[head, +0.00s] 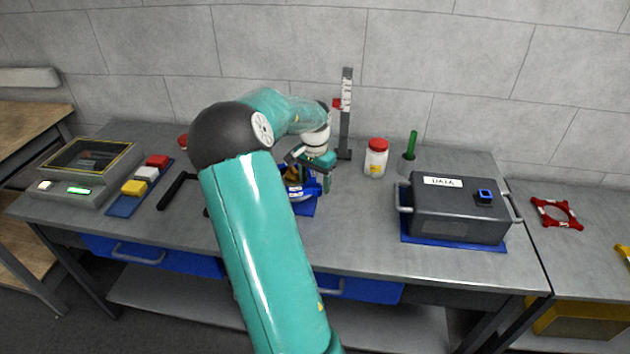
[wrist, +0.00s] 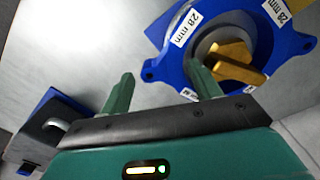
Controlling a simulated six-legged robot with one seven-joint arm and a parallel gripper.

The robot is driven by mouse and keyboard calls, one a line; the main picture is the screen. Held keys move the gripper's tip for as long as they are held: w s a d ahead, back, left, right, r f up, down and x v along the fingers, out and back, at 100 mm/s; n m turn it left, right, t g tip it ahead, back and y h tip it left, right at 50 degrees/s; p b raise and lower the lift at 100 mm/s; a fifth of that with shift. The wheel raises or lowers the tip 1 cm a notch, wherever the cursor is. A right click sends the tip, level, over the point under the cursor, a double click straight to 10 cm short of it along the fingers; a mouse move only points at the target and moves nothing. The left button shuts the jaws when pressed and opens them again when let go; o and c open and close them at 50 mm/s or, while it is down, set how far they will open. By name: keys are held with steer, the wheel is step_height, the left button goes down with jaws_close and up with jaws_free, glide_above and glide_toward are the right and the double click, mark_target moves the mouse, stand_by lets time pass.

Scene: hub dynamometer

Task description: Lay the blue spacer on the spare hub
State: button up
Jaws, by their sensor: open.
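The blue spacer (wrist: 180,66) is a ring with ears and white "28 mm" labels, in the upper right of the wrist view. It surrounds a grey round part (wrist: 206,42) with brass-coloured bars (wrist: 232,62); I cannot tell whether this is the spare hub. In the head view the spacer (head: 303,191) is partly hidden behind my arm. My gripper (wrist: 162,88) is open with nothing between its fingers. Its right finger overlaps the ring's near edge in the picture; contact cannot be told. The left finger is over bare bench.
A dark DATA box (head: 440,212) stands on a blue mat to the right. A red-lidded jar (head: 376,160), a green-handled tool (head: 411,150) and a scale post (head: 345,120) stand behind. Bench between spacer and box is clear.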

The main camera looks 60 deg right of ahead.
step_height(320, 180, up, 14)
steer(key=shift+f, duration=0.15)
stand_by(0.3)
steer(key=w+a+r+n+t, duration=0.1)
steer(key=a+r+n, duration=0.15)
steer(key=a, duration=0.65)
steer(key=w+a+r+n+t+y, duration=0.1)
steer(key=a+n, duration=0.3)
steer(key=a, duration=0.6)
steer(key=w+a+r+n+t, duration=0.1)
steer(key=w+a+r+n, duration=0.15)
steer(key=a, duration=0.65)
steer(key=s+a+n+t, duration=0.1)
steer(key=s+a+n, duration=0.2)
steer(key=a, duration=0.3)
steer(key=s+a+f+n, duration=0.1)
steer(key=s+a+n, duration=0.2)
steer(key=a, duration=0.4)
steer(key=s+a+f+n+t+h, duration=0.1)
steer(key=s+a+n, duration=0.2)
steer(key=a, duration=0.4)
steer(key=shift+s+a+t, duration=0.25)
steer(key=shift+s+t, duration=0.05)
steer(key=shift+s, duration=0.5)
steer(key=shift+f, duration=0.1)
